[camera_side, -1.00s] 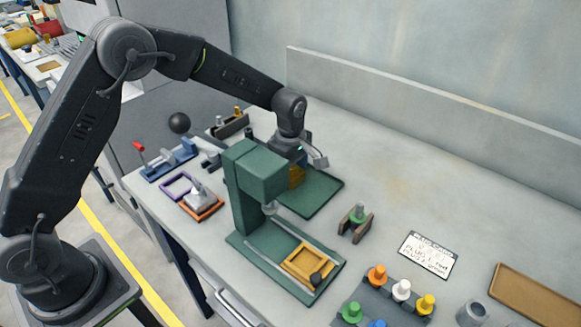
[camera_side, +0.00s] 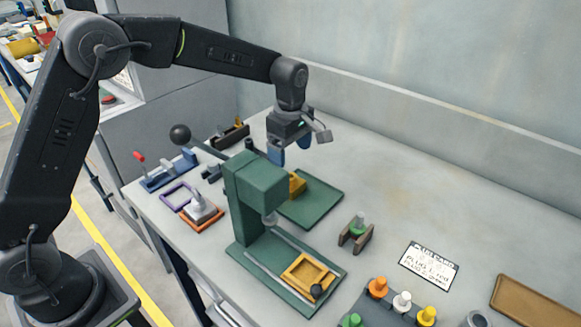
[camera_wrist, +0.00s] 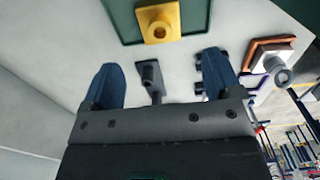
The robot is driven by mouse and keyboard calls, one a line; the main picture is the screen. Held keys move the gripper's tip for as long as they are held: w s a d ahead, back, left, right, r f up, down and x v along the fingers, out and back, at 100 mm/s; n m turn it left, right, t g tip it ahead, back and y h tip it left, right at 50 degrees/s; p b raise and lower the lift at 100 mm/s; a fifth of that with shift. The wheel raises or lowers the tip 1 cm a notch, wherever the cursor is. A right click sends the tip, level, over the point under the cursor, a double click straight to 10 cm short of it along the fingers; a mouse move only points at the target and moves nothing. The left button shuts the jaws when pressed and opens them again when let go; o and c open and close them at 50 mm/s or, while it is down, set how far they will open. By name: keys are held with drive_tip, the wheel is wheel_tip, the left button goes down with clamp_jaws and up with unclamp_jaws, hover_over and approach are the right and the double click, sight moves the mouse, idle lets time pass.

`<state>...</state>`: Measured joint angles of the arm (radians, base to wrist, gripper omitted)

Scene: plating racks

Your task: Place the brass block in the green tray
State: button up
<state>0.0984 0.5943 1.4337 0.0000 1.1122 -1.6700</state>
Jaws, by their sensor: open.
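The brass block (camera_side: 297,184) is a yellow block with a raised part. It sits in the green tray (camera_side: 322,198), toward the tray's left side, partly hidden behind the green press in the side view. In the wrist view the brass block (camera_wrist: 158,22) shows at the top, on the green tray (camera_wrist: 124,18). My gripper (camera_side: 291,150) is above and behind the block, apart from it. Its blue fingers are spread with nothing between them, as the wrist view also shows (camera_wrist: 163,78).
The tall green press (camera_side: 248,195) stands right in front of the tray, with a yellow fixture (camera_side: 308,272) on its base. A lever with a black ball (camera_side: 180,134) rises behind it. A small holder with a green plug (camera_side: 357,228) stands right.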

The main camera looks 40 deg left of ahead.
drive_tip(key=shift+r, duration=1.7)
